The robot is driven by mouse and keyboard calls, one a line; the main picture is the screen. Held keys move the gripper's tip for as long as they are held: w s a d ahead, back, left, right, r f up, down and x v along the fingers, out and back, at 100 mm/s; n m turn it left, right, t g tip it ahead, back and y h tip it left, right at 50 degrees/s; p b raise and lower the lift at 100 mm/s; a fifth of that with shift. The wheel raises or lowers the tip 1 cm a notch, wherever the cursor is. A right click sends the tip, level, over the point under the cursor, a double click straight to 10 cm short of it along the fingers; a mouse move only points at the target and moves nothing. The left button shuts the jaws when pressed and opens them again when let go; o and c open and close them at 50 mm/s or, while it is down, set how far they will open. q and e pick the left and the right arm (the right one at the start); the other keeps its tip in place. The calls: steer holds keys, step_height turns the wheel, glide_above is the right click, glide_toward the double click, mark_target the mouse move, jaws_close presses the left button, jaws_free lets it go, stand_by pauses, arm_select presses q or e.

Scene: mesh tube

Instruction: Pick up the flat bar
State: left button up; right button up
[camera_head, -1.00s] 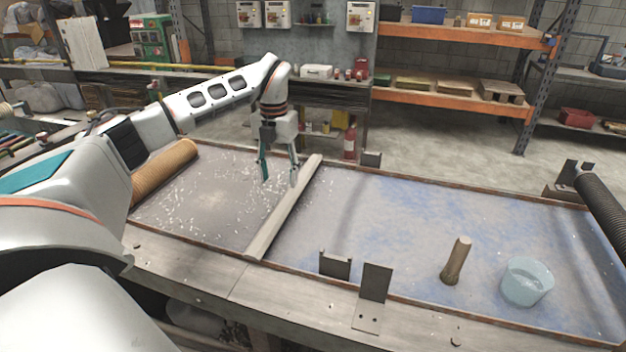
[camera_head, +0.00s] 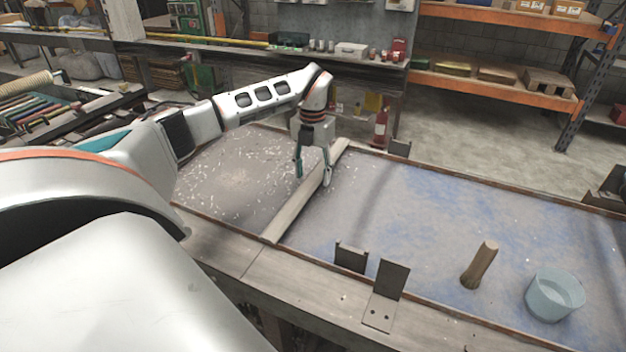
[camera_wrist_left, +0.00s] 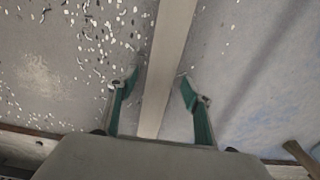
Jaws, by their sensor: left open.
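The flat bar (camera_head: 288,213) is a long, pale grey-beige strip lying across the shallow tray on the bench, running from the near rim to the far rim. My left gripper (camera_head: 313,180) is open over the far half of the bar, fingers pointing down, one to each side of it. In the left wrist view the bar (camera_wrist_left: 168,65) passes between the two open green fingers (camera_wrist_left: 157,92). I cannot tell how far the fingertips are above the tray. The gripper hides a part of the bar in the head view. My right gripper is out of view.
The tray's floor (camera_head: 400,215) is speckled left of the bar and blue-stained to the right. Metal brackets (camera_head: 386,292) rise at the near rim. A fire extinguisher (camera_head: 381,128) stands behind.

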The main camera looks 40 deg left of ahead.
arm_select(q)
steer(key=shift+c, duration=0.4)
jaws_close()
